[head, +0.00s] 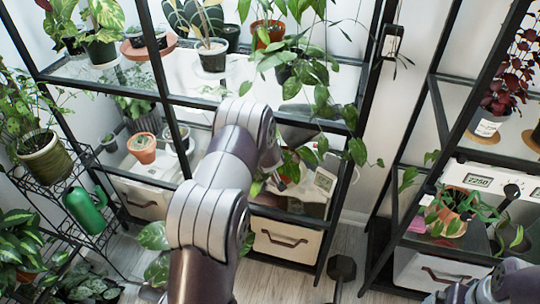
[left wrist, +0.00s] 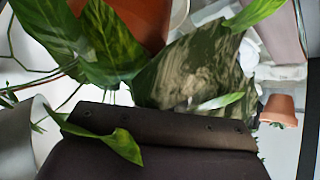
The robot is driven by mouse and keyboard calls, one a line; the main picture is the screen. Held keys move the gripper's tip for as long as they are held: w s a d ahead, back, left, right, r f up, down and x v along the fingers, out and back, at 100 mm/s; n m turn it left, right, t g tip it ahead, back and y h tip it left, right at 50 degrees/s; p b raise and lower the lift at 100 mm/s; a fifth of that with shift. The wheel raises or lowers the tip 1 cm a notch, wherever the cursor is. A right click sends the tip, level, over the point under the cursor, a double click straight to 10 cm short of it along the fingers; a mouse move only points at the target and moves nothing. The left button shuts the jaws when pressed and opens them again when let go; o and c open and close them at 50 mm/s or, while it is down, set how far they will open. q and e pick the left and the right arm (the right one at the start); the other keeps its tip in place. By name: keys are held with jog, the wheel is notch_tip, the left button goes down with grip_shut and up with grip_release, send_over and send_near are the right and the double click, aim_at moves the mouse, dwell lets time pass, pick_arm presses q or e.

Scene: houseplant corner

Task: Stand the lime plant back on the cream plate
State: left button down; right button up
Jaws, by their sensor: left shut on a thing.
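In the left wrist view, green leaves (left wrist: 112,45) and a terracotta pot (left wrist: 145,18) are close in front of my left gripper (left wrist: 155,140). I take them for the lime plant. The leaves cover most of the fingers, so the exact hold is hidden. In the head view my left arm reaches into the middle shelf, and its gripper (head: 280,182) is mostly hidden behind the arm and hanging leaves. A pale curved rim (left wrist: 180,14) shows beside the pot; I cannot tell whether it is the cream plate. My right gripper is out of view.
Vines hang from the upper shelf plant (head: 295,68) around my left arm. A small terracotta pot (head: 142,150) stands left on the middle shelf. A white meter (head: 325,180) stands right of the gripper. Black shelf posts (head: 350,150) bound the opening.

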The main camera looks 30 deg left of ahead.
pick_arm(q)
jog(key=shift+w+a+r+p, duration=0.15)
jog(key=shift+w+p, duration=0.1)
jog(key=shift+w, duration=0.4)
jog(key=shift+w+a+r+p, duration=0.15)
jog(key=shift+w+p, duration=0.1)
jog(key=shift+w, duration=0.35)
jog(key=shift+w+a+f+b, duration=0.1)
jog(key=shift+w+f+b, duration=0.15)
jog(key=shift+f, duration=0.25)
jog(key=shift+w+f+b, duration=0.1)
jog(key=shift+f+b, duration=0.15)
jog(key=shift+f, duration=0.2)
jog(key=shift+f, duration=0.35)
jog(key=c, duration=1.3)
grip_release()
jog(key=shift+o, duration=0.2)
jog(key=shift+s, duration=0.1)
